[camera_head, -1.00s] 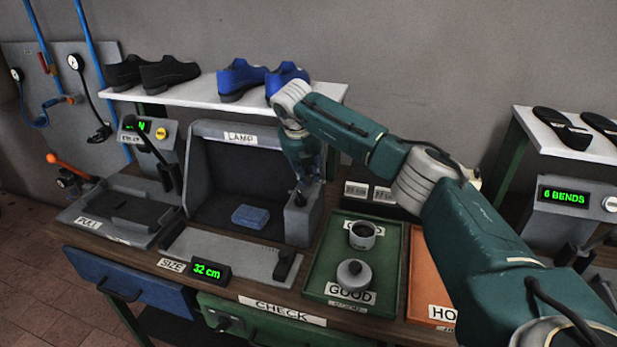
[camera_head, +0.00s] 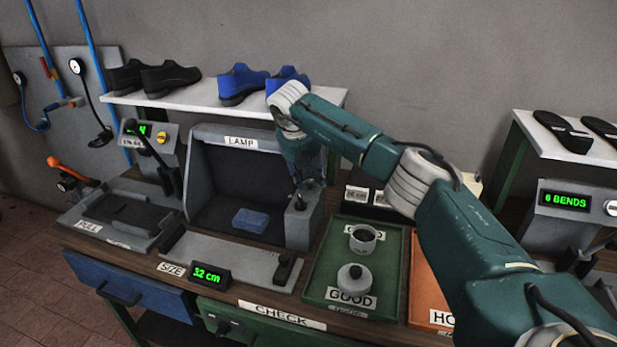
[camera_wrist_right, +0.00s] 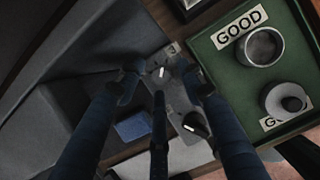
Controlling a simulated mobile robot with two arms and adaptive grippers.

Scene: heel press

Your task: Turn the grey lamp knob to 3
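The lamp box (camera_head: 240,142) is a grey open-fronted booth with a LAMP sign, and a small control block stands on its right side. In the right wrist view the grey lamp knob (camera_wrist_right: 160,73) has a white pointer line and sits between my fingertips. A "3" mark (camera_wrist_right: 172,50) shows just beyond it. My right gripper (camera_head: 304,178) is over the control block, pointing down. In the wrist view this gripper (camera_wrist_right: 166,82) is open, with a finger on each side of the knob; contact cannot be told. A black knob (camera_wrist_right: 196,126) with a white line is nearby.
A blue block (camera_head: 251,220) lies inside the booth. The green GOOD tray (camera_head: 320,275) holds two round grey parts, just right of the control block. A shelf (camera_head: 190,97) with shoes is above. A size gauge (camera_head: 210,275) reading 32 cm is in front.

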